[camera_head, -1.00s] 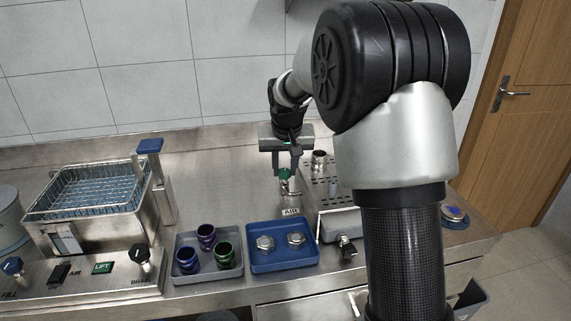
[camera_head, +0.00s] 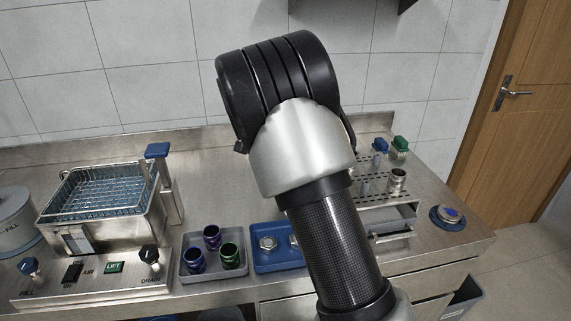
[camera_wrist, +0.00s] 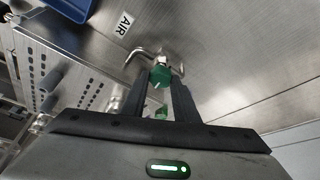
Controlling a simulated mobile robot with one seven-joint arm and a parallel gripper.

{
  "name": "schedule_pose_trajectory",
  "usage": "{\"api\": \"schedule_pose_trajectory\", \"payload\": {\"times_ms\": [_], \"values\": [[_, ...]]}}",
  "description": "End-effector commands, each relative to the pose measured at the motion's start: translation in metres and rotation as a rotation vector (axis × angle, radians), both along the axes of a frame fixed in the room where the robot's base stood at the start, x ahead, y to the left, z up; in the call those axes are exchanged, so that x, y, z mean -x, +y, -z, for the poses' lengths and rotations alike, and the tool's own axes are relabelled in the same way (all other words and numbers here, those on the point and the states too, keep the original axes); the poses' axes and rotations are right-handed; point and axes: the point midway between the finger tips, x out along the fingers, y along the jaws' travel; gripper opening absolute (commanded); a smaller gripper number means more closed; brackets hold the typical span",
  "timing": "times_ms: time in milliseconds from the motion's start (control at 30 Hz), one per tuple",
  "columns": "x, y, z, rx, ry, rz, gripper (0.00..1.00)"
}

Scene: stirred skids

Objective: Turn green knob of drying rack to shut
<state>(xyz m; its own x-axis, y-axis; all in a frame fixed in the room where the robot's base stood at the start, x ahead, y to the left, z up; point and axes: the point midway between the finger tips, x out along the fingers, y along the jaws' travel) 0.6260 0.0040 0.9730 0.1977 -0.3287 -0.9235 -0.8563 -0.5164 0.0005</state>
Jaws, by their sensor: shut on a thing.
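In the wrist view my gripper (camera_wrist: 159,78) is shut on a green knob (camera_wrist: 160,74), with one dark finger on each side of it. The knob sits by a bent metal pipe near a white AIR label (camera_wrist: 124,24). The drying rack (camera_wrist: 62,72), a steel box with rows of holes, lies left of the fingers. In the head view my arm hides the gripper, this knob and part of the rack (camera_head: 402,216). Another green-topped fitting (camera_head: 400,144) stands at the rack's back right.
A blue-topped fitting (camera_head: 380,145) stands beside the green one. A blue tray (camera_head: 262,259) with metal nuts and a grey tray (camera_head: 190,267) with cups lie in front. A wire basket (camera_head: 103,190) in a steel bath is at left. Bare counter lies behind the trays.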

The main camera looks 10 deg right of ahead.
Motion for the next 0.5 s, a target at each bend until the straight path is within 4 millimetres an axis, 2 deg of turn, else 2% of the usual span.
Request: {"api": "schedule_pose_trajectory", "payload": {"times_ms": [200, 500], "values": [[-0.0011, 0.0009, -0.0014, 0.000, 0.000, 0.119, 0.05], [-0.0014, 0.0006, -0.0003, 0.000, 0.000, 0.194, 0.05]]}}
